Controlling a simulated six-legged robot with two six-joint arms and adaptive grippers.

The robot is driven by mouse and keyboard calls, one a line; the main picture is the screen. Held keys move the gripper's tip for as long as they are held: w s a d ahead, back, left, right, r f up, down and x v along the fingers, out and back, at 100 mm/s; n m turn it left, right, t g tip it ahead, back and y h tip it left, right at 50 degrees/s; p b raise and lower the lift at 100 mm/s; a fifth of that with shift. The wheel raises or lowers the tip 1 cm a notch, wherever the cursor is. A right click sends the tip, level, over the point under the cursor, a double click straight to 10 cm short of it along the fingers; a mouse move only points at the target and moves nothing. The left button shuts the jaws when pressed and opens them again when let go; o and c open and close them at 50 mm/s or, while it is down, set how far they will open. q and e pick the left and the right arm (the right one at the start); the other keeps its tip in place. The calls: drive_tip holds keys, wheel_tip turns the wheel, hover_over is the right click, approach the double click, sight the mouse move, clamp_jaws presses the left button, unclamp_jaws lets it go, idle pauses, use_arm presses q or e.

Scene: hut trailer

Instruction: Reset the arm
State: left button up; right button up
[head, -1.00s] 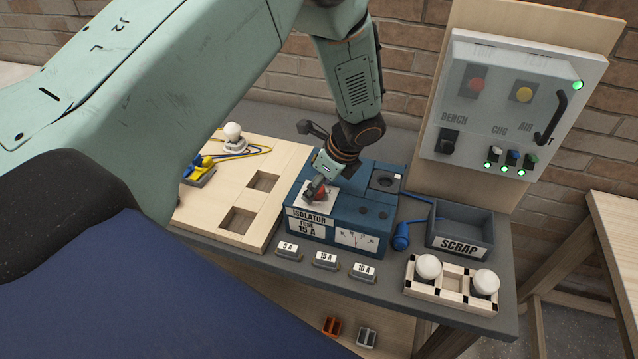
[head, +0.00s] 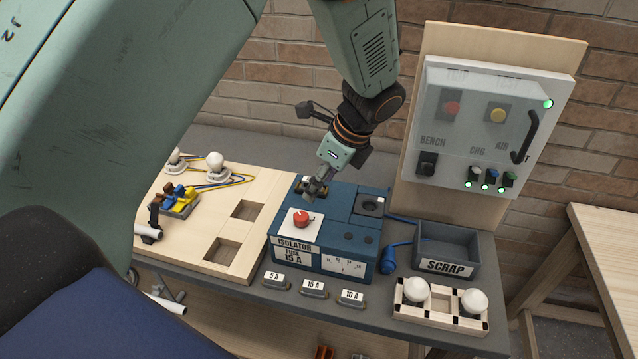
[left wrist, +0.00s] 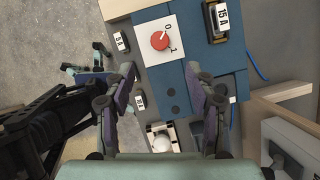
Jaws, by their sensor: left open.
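My left gripper (head: 317,189) is open and empty above the back left of the blue isolator box (head: 325,262). It is apart from the red rotary knob (head: 303,219), which stands on a white plate in front of it. In the left wrist view the open fingers (left wrist: 165,100) spread over the box, and the knob (left wrist: 159,41) lies beyond them with its white mark toward the 0. A 15 A fuse (left wrist: 222,20) sits in a dark holder on the box. My right gripper is not in view.
Several labelled fuses (head: 313,288) lie along the bench front. A bulb rack (head: 441,302) and a grey scrap bin (head: 447,254) stand at right. A switch panel (head: 487,130) rises behind. A wooden board (head: 188,230) with lamps and wires lies left.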

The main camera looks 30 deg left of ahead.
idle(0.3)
use_arm(q)
drive_tip(key=s+d+f+n+h, duration=0.2)
drive_tip(key=s+f+n, duration=0.2)
drive_tip(key=s+f, duration=0.4)
drive_tip(key=s+d+f+n+h, duration=0.2)
drive_tip(key=s+f+n, duration=0.2)
drive_tip(key=s+f, duration=0.45)
drive_tip(key=s+f+n, duration=0.3)
drive_tip(key=s+n, duration=0.2)
drive_tip(key=s, duration=0.3)
drive_tip(key=s+f+n, duration=0.3)
drive_tip(key=s+n, duration=0.3)
drive_tip(key=s, duration=0.2)
wheel_tip(320, 180, down, 24)
drive_tip(key=a+b, duration=0.1)
drive_tip(key=b, duration=2.3)
drive_tip(key=shift+w+r, duration=0.15)
drive_tip(key=shift+r, duration=0.05)
